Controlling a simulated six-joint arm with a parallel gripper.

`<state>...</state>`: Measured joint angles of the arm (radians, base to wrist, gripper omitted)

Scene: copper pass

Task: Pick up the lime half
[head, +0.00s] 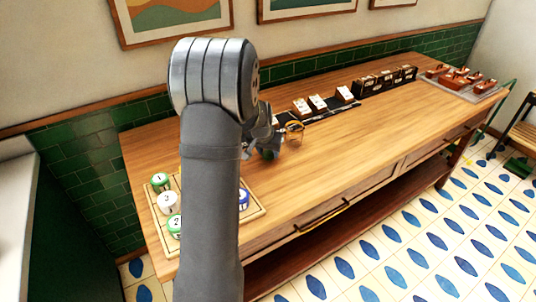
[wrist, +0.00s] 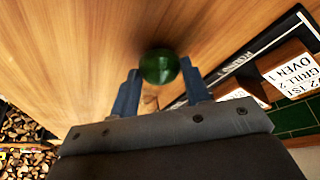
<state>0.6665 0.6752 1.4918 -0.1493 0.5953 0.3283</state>
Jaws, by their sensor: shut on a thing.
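The lime half (wrist: 159,67) shows in the wrist view as a dark green rounded thing between the fingertips. My gripper (wrist: 160,75) is shut on it, with one blue finger at each side. The wood tabletop (wrist: 75,50) lies beyond it; I cannot tell how far the lime half is above the wood. In the head view my gripper (head: 268,146) is over the table's back left part, partly hidden by my arm, and the lime half is not clear there.
A tray (head: 258,211) with numbered green, white and blue pots stands at the table's left end, partly behind my arm. Labelled card blocks (head: 317,102) stand on a dark strip along the back. The table's front right (head: 400,125) is clear.

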